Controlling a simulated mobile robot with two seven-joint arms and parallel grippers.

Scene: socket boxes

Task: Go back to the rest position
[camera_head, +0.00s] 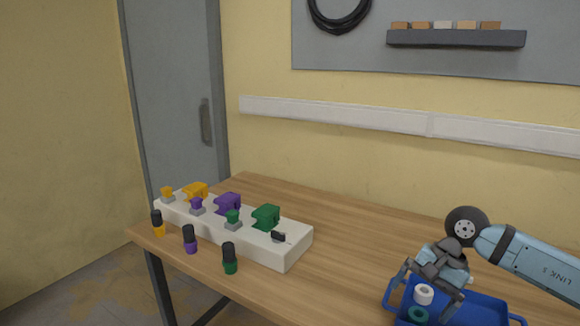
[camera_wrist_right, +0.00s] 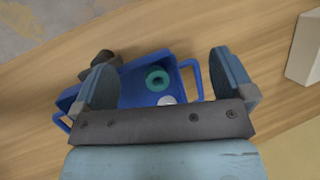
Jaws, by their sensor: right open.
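My right gripper (camera_head: 427,290) is at the lower right of the head view, over the blue bin (camera_head: 480,312). In the wrist view its two blue fingers (camera_wrist_right: 165,78) are wide apart, with nothing gripped between them. The bin also shows below them in that view (camera_wrist_right: 140,72). It holds a teal ring (camera_wrist_right: 158,79) and a white round piece (camera_wrist_right: 166,99). In the head view the white ring (camera_head: 424,293) and teal ring (camera_head: 418,314) show between the fingers. My left gripper is out of view.
A white socket box (camera_head: 298,244) with yellow, purple and green parts stands left on the wooden table. Three black-topped pegs with yellow (camera_head: 157,223), purple (camera_head: 190,239) and green (camera_head: 229,258) ends stand before it. The table between box and bin is clear.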

